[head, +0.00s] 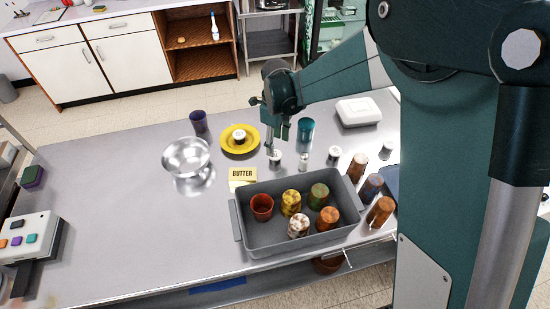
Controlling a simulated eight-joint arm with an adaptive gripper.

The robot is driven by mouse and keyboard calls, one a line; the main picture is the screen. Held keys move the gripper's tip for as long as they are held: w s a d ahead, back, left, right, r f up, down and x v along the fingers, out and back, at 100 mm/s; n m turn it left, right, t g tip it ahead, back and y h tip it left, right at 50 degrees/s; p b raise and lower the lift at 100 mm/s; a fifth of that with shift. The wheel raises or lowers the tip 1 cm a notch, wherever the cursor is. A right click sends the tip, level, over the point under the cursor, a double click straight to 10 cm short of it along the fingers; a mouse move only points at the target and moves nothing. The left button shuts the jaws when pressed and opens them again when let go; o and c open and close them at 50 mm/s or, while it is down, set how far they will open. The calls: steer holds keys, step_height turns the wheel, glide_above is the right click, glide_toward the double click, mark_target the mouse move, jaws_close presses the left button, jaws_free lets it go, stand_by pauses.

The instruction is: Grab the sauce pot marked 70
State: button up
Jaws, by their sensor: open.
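Several small white pots with dark tops stand on the steel table; their markings are too small to read, so I cannot tell which is 70. One pot (275,159) is just under my gripper (277,146). Another pot (239,136) sits on a yellow plate (229,148) to the left. A third pot (334,154) stands to the right, and a similar small one (387,148) is farther right, beside my arm. My gripper points down with its jaws open and nothing visible between them. I cannot tell whether the fingertips touch the pot below.
A grey bin (240,221) with several jars stands in front. A butter box (243,175), a steel bowl (186,155), a teal cup (306,129), a small shaker (303,161) and a white lidded box (358,111) surround the gripper. The table's left side is mostly clear.

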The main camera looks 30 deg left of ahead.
mark_target(275, 158)
steer(key=shift+f, duration=1.25)
steer(key=shift+a+f, duration=0.15)
steer(key=shift+f, duration=1.15)
steer(key=shift+a+f, duration=0.1)
steer(key=shift+f, duration=1.2)
steer(key=shift+c, duration=0.7)
steer(key=c, duration=0.9)
